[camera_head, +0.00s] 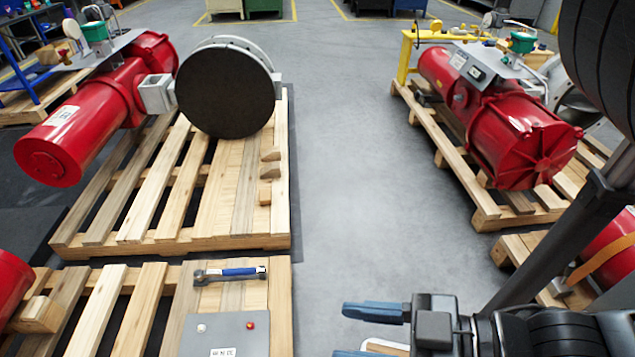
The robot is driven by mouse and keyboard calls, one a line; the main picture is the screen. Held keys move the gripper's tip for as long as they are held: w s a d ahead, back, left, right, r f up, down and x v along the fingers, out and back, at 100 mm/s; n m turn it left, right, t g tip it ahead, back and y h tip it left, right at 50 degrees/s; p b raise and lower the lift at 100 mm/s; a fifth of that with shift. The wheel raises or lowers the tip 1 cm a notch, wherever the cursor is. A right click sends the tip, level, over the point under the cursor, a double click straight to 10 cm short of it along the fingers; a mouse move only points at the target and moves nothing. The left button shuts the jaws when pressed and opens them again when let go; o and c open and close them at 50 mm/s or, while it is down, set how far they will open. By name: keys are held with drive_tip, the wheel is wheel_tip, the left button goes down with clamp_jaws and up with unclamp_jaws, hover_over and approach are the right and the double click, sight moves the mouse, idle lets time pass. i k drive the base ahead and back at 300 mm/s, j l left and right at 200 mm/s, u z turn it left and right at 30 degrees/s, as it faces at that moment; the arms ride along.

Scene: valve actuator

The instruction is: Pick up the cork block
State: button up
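My gripper (340,332) is at the bottom, right of centre, with its two blue fingers pointing left. The fingers are apart, and the lower one is partly cut off by the picture's edge. I see nothing held between the fingertips. A pale, brown-edged thing (385,348) shows at the bottom edge near the fingers; it is too cut off to identify. Small tan blocks (270,172) lie along the right side of the left pallet, far from my gripper. I cannot tell whether any of these is the cork block.
A left pallet (240,238) bears a red actuator (105,110) with a dark round flange (225,90). A nearer pallet (280,300) holds a blue-handled wrench (230,274) and a grey box (224,335). Another red actuator (520,135) lies on the right pallet (455,175). The grey floor between is clear.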

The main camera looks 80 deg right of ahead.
sight(265, 197)
drive_tip(key=z, duration=1.35)
drive_tip(key=u, duration=1.65)
drive_tip(key=z, duration=1.65)
drive_tip(key=u, duration=0.75)
drive_tip(key=i+l+u, duration=0.15)
drive_tip(key=l+u, duration=0.45)
drive_tip(key=u, duration=0.15)
drive_tip(key=i+l+u, duration=0.1)
drive_tip(key=l+u, duration=0.65)
